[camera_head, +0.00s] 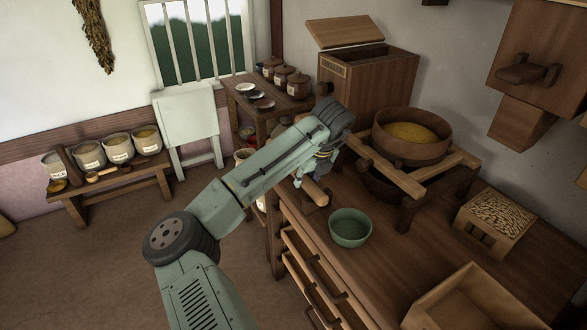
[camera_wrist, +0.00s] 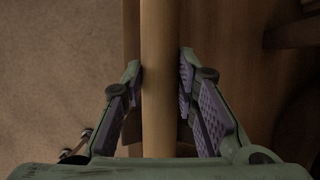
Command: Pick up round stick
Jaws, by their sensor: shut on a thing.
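The round stick (camera_wrist: 158,90) is a plain, light-brown wooden rod. It runs from top to bottom through the middle of the wrist view, between the two purple-padded fingers. My gripper (camera_wrist: 160,66) is shut on it, with one finger along each side. In the head view a short end of the stick (camera_head: 315,192) shows at the near left edge of the wooden table (camera_head: 400,268). My gripper (camera_head: 310,176) is there too, partly hidden by my arm. I cannot tell whether the stick touches the table.
A green bowl (camera_head: 350,227) stands close to the right of the stick. Behind it a wooden frame (camera_head: 384,168) bears a round sieve (camera_head: 410,148) with yellow grain. A grain box (camera_head: 494,222) and an open tray (camera_head: 470,302) lie farther right. Open floor is at left.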

